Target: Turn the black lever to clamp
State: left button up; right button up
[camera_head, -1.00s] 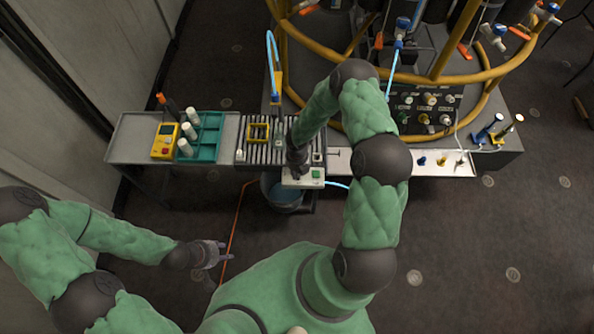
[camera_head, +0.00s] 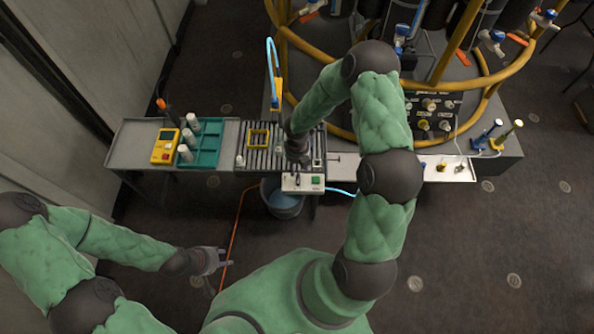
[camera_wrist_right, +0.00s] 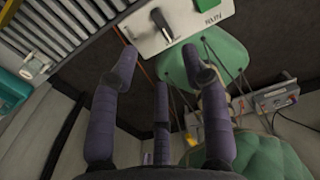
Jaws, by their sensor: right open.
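The black lever (camera_wrist_right: 161,22) stands on the face of a white control box (camera_wrist_right: 203,14), near the top of the right wrist view. In the head view the white box (camera_head: 289,184) sits at the front edge of the bench, with a green patch at its right end. My right gripper (camera_wrist_right: 158,62) is open and empty, its fingers spread below the lever in the wrist view and not touching it. In the head view my right gripper (camera_head: 298,157) is over the slatted bench just behind the box. My left gripper (camera_head: 224,262) hangs low, open and empty, away from the bench.
A teal tray (camera_head: 207,158) with white cylinders and a yellow meter (camera_head: 164,146) lie on the bench's left part. A yellow frame (camera_head: 258,136) sits on the slats. A blue bucket (camera_head: 283,202) stands below the box. Yellow pipe rings (camera_head: 440,80) stand behind.

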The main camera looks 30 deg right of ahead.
notch_tip(320, 180, up, 2)
jog(key=shift+r, duration=0.15)
dwell(0.6)
jog(key=s+a+f+m+y, duration=0.2)
jog(key=s+a+m, duration=0.6)
jog(key=m, duration=0.8)
jog(key=s+a+f+m+y, duration=0.2)
jog(key=s+a+m, duration=0.6)
jog(key=m, duration=0.8)
notch_tip(320, 180, down, 2)
jog(key=shift+a+f, duration=0.2)
jog(key=shift+a, duration=0.75)
